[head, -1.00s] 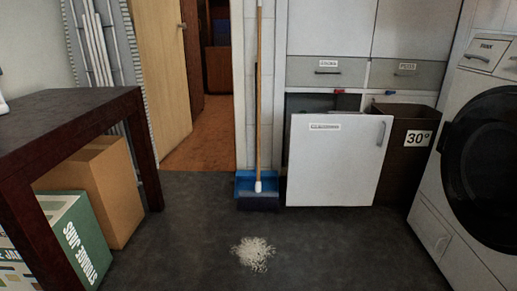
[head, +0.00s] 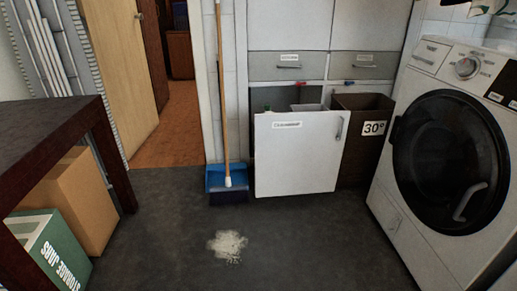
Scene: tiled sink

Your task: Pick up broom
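The broom (head: 223,110) stands upright against the tiled wall, with a long wooden handle and a white collar near the bottom. Its dark bristle head (head: 228,195) rests at a blue dustpan (head: 214,178) on the floor. A pale pile of debris (head: 228,245) lies on the dark floor in front of it. Neither of my grippers shows in the head view.
A dark table (head: 50,140) stands at left, over a cardboard box (head: 75,200) and a green storage box (head: 50,255). A white pull-out cabinet front (head: 298,160), brown bin (head: 360,150) and washing machine (head: 440,170) stand at right.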

